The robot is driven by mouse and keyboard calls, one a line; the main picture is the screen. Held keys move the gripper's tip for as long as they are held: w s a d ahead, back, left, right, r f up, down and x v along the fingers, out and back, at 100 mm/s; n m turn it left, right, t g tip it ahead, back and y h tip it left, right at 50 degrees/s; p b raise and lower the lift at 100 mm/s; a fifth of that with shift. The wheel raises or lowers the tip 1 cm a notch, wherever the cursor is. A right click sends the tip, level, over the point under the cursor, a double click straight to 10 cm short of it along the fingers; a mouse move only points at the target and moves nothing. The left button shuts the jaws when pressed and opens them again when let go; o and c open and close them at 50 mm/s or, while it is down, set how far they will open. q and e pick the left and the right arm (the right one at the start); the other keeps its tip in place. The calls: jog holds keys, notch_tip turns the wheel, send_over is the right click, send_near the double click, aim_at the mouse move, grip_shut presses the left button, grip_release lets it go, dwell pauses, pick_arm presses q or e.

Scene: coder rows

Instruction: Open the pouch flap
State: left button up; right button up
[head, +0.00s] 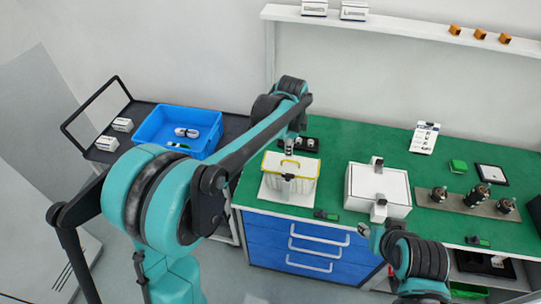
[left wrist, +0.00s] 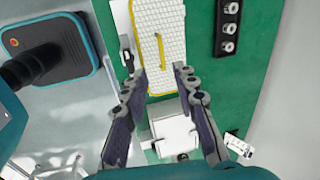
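The pouch (head: 277,180) is a pale, ribbed box shape with yellow trim, standing on a white mat on the green worktop. Its flap, the top panel (left wrist: 147,68), looks closed, with a yellow strip (left wrist: 157,45) across it. My left gripper (head: 293,142) hangs above the back edge of the pouch, pointing down. In the left wrist view its two fingers (left wrist: 162,75) are spread with nothing between them, near one end of the pouch. My right gripper (head: 365,231) is low at the worktop's front edge; its fingers are too small to read.
A white box (head: 362,187) stands right of the pouch. A small dark device (head: 326,215) lies at the front edge. A black holder (head: 307,143) with round parts is behind the pouch. A metal rail (head: 450,203) with dark fittings is at right. A blue bin (head: 160,124) stands left.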

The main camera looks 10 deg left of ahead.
aim_at(290, 161)
pick_arm(q)
jog(key=shift+m, duration=0.4)
jog(key=x, duration=0.4)
jog(key=b+x, duration=0.1)
jog(key=x, duration=0.3)
jog(key=shift+w+d+f, duration=0.2)
jog(key=shift+w+f, duration=0.05)
grip_shut()
